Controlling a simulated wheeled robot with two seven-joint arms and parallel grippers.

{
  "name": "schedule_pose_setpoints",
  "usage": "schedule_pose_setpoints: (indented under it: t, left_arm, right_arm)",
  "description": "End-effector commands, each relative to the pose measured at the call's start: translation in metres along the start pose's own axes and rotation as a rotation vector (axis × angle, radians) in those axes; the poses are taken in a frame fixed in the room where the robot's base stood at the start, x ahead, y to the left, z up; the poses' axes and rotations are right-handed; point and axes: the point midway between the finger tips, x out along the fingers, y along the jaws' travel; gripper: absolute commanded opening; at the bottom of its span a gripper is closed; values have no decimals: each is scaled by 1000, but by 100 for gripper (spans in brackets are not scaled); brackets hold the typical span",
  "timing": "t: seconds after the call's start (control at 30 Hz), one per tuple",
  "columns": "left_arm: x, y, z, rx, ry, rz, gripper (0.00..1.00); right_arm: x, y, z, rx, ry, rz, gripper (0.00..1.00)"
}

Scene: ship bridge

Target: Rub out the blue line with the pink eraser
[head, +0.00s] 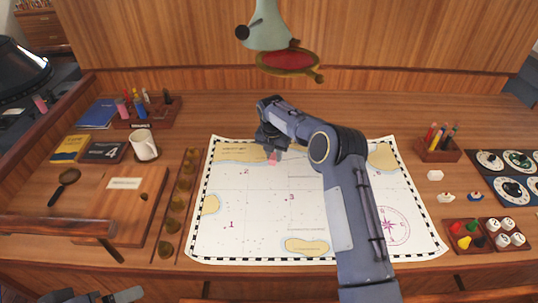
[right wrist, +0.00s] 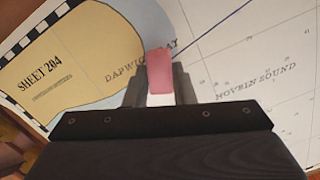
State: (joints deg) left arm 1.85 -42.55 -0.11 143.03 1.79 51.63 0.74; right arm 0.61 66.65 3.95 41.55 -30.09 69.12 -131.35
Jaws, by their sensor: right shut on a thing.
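The pink eraser (head: 273,158) is at the upper part of the white sea chart (head: 262,226). My right gripper (head: 271,148) is shut on it; in the right wrist view the pink eraser (right wrist: 160,70) stands out between the fingers, with a white part near them. The blue line (right wrist: 215,28) runs diagonally on the chart from beside the eraser toward the top right. The eraser's tip hides the line's lower end, and I cannot tell whether it touches the paper. A grey part at the lower left edge looks like my left gripper (head: 118,296); its jaws are unclear.
A green lamp (head: 268,30) hangs above the back of the desk. Left of the chart are a wooden board (head: 125,215), a white mug (head: 143,145) and a row of brass weights (head: 175,203). A pencil box (head: 437,150) and dial panel (head: 515,165) stand at the right.

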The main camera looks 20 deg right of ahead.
Motion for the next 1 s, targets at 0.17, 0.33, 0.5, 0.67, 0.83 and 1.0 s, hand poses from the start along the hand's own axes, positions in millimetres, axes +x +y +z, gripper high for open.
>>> schedule_pose_setpoints:
  t: [0.17,0.33,0.5,0.67,0.83,1.0]
  left_arm:
    - [0,0,0,0,0,0,89]
    - [0,0,0,0,0,0,89]
    - [0,0,0,0,0,0,89]
    - [0,0,0,0,0,0,89]
    - [0,0,0,0,0,0,89]
    - [0,0,0,0,0,0,89]
  right_arm:
    - [1,-1,0,0,0,-2,5]
    - [1,-4,2,0,0,-2,5]
    - [2,-14,9,2,0,-2,5]
    - [2,-21,14,0,0,-2,5]
    - [2,-22,14,-1,0,-2,5]
    - [2,-23,15,0,0,-2,5]
